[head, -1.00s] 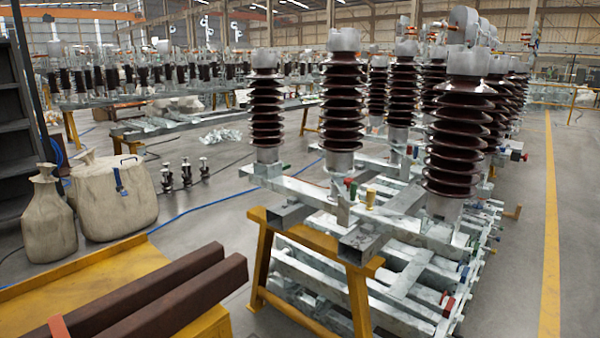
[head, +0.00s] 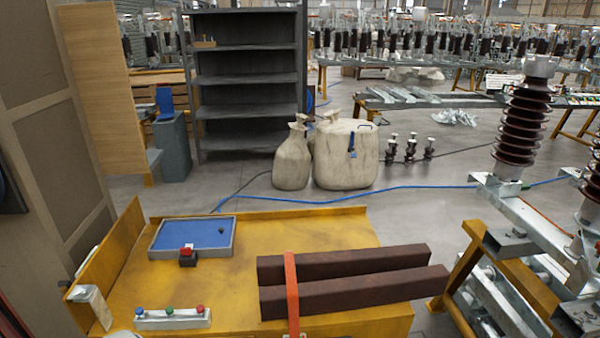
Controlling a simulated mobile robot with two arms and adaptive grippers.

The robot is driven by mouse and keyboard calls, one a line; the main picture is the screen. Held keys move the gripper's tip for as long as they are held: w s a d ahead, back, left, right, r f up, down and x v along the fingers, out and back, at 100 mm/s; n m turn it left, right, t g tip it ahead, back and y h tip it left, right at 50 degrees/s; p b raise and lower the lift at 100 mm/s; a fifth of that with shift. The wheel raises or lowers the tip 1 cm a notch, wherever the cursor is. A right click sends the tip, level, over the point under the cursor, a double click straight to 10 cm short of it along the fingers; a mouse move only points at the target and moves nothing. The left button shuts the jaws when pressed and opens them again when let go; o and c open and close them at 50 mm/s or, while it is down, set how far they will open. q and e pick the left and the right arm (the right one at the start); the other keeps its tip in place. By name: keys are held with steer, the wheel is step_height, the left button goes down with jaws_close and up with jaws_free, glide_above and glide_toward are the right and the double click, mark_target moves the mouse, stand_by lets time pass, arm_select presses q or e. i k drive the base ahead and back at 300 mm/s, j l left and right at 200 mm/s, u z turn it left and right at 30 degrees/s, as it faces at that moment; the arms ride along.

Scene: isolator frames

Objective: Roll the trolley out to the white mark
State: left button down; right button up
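A yellow flat platform (head: 220,285), which may be the trolley, fills the lower middle of the head view. It has a raised yellow panel on its left side and a low lip at the back. Two dark brown beams (head: 345,280) lie on its right part, with an orange strap (head: 291,285) across them. A blue-lined tray (head: 195,236) sits at its back left. Its wheels and near edge are hidden or out of frame. No white floor mark is in view. Neither of my grippers is in view.
A grey strip with coloured knobs (head: 172,318) lies on the platform. Sacks (head: 345,155), a blue floor cable (head: 400,187) and a dark shelf (head: 248,80) are behind. A yellow-legged stand with insulators (head: 523,110) is close on the right. Brown panels (head: 60,130) stand left.

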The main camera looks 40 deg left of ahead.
mark_target(224, 280)
steer(key=u, duration=1.85)
